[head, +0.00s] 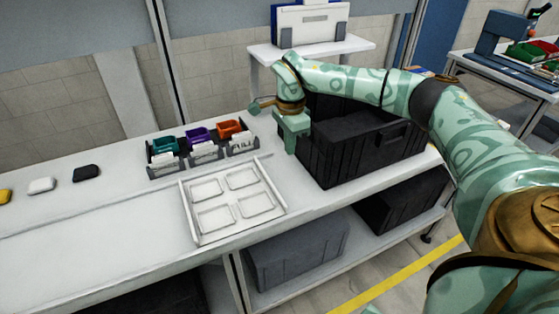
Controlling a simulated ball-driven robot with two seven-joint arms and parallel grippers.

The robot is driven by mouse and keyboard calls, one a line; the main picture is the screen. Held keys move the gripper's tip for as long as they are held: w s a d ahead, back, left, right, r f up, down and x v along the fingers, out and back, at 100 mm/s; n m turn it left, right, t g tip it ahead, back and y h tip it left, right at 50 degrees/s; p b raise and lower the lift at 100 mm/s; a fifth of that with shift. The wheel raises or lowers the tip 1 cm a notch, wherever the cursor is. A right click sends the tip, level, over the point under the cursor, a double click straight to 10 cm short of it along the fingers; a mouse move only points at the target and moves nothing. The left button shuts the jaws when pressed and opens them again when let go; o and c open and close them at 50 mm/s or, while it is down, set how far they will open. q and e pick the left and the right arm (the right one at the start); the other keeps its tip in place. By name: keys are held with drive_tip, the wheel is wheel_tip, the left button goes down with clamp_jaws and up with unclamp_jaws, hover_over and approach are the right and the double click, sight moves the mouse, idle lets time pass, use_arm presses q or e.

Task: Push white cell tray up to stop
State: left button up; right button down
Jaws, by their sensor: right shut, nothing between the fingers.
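The white cell tray (228,201) lies on the white bench, near its front edge, with four-sided shallow cells inside a raised rim. My right gripper (291,150) is shut and empty, pointing down. It shows to the right of the tray's far right corner, in front of the large black crate, and a gap to the tray shows in the picture. I cannot tell its exact height above the bench. I cannot clearly make out a stop; small grey holders stand just behind the tray's far edge. My left gripper is not in view.
Small grey holders (205,153) carry teal, purple and orange bins. The black crate (342,163) stands right of the tray. Black (86,173), white (41,185) and yellow (5,195) pieces lie at the left.

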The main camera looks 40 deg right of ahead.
sight(275, 184)
wheel_tip(275, 184, down, 9)
drive_tip(key=b, duration=0.3)
drive_tip(key=shift+a+f, duration=0.1)
drive_tip(key=shift+f, duration=0.05)
drive_tip(key=a, duration=0.1)
drive_tip(key=w+a, duration=0.1)
drive_tip(key=a, duration=0.1)
drive_tip(key=shift+b, duration=0.3)
drive_tip(key=shift+a, duration=0.5)
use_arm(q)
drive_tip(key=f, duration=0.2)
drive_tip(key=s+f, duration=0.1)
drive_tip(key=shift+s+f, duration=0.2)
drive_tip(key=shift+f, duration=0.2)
